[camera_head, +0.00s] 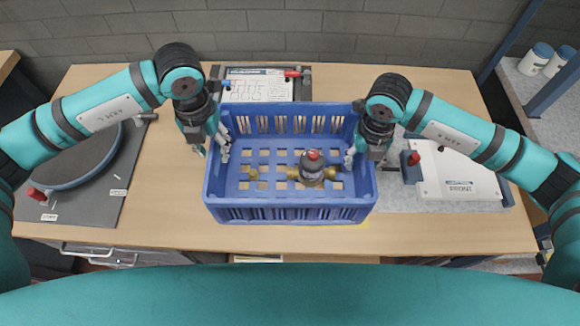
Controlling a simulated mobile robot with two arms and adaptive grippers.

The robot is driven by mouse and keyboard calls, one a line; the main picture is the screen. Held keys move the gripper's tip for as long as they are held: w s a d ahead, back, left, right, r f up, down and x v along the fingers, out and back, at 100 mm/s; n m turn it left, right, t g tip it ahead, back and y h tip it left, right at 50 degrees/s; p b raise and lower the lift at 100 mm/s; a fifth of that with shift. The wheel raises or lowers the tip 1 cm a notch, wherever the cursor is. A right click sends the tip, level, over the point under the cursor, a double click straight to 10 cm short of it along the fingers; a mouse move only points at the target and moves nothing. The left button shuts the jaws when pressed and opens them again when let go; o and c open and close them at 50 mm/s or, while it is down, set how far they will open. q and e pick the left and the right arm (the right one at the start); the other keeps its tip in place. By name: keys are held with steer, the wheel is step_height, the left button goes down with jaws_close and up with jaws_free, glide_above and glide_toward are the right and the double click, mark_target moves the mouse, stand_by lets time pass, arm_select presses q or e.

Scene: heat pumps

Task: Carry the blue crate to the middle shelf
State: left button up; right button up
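The blue crate (290,213) stands on the wooden workbench in the middle of the view. A brass pump part with a grey body and red cap (312,169) lies inside it. My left gripper (219,152) is at the crate's left wall, with its fingers near the rim. My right gripper (352,160) is at the crate's right wall, with its fingers near or over the rim. I cannot tell whether either gripper's fingers close on the walls. The middle shelf cannot be made out for certain.
A grey board with a round dark disc (85,155) lies on the left of the workbench (430,232). A panel with a printed sheet (258,85) is behind the crate. A white box (455,175) lies at right. A shelf unit with white jars (537,60) stands at the far right.

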arm_select(q)
steer(key=shift+c, duration=0.4)
arm_select(e)
steer(key=shift+c, duration=0.5)
arm_select(q)
jaws_close()
arm_select(e)
steer(key=c, duration=0.7)
jaws_close()
arm_select(q)
steer(key=shift+r, duration=0.1)
arm_select(e)
steer(key=shift+w+r, duration=0.1)
steer(key=shift+r, duration=0.05)
